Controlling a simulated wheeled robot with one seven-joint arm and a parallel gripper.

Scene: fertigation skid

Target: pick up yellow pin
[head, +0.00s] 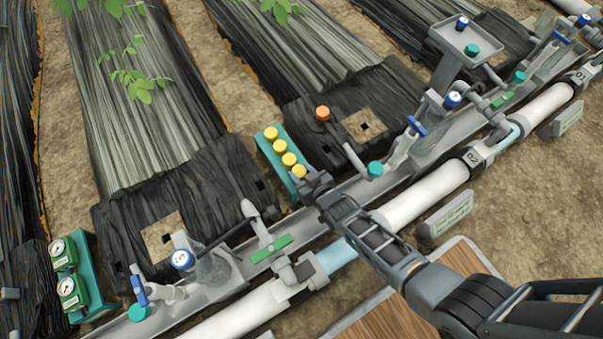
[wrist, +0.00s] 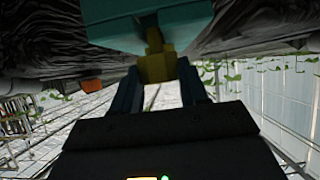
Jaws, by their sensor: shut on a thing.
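Several yellow pins stand in a row in a teal rack (head: 274,158) beside the grey pipe channel. The nearest yellow pin (head: 299,171) is at the rack's near end, right by my gripper (head: 311,186). In the wrist view this yellow pin (wrist: 155,70) sits between the two fingers of my gripper (wrist: 158,80), which are shut on its head. Its narrower stem runs up to the teal rack (wrist: 130,33) in that view. I cannot tell how far the stem sits inside the rack.
An orange knob (head: 322,113) stands behind the rack. A teal knob (head: 375,169) and a blue-handled valve (head: 416,126) are to the right. The white pipe (head: 420,196) runs below my arm. A teal holder with green gauges (head: 67,286) is at the far left.

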